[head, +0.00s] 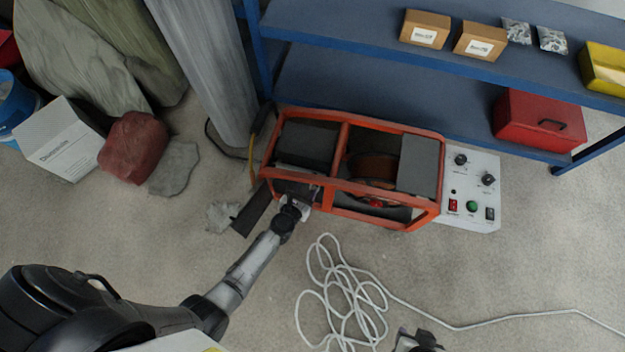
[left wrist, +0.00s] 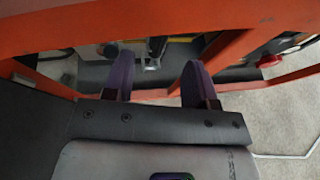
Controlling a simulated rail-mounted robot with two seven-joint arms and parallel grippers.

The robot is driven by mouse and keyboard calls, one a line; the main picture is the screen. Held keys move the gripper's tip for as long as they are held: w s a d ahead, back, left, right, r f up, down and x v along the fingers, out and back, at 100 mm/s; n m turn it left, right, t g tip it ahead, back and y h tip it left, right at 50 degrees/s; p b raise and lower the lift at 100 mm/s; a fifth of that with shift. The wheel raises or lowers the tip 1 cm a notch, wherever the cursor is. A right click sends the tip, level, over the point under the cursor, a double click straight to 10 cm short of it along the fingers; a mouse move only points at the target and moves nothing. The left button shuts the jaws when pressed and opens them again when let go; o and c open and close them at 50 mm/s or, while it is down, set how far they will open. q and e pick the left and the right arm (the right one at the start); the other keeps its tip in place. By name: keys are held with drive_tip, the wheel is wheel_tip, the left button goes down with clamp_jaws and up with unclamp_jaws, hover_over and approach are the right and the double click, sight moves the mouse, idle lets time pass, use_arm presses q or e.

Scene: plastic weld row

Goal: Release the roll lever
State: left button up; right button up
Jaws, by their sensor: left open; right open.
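The welding machine is an orange-framed unit (head: 388,128) on the floor, with dark housings and a brown spool inside. My left gripper (head: 307,196) reaches its front left side, at the lower frame bar. In the left wrist view the two purple fingers (left wrist: 158,82) are apart, below an orange bar (left wrist: 200,22). A small silver and black part (left wrist: 152,52) shows beyond the gap between them; it may be the roll lever, but I cannot tell for sure. Nothing shows held between the fingers. My right gripper (head: 417,341) is partly in view at the bottom edge, open, away from the machine.
A white control panel (head: 471,218) with knobs and buttons stands at the machine's right. A red knob (head: 376,204) sits low in the frame. A white cable (head: 345,297) lies coiled on the floor. A blue shelf (head: 370,85) stands behind, with boxes; a red toolbox (head: 537,124) is at right.

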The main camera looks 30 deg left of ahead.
use_arm(q)
drive_tip(key=b+x, duration=0.2)
drive_tip(key=x, duration=0.4)
drive_tip(key=shift+w, duration=0.3)
drive_tip(key=shift+f, duration=0.15)
clamp_jaws()
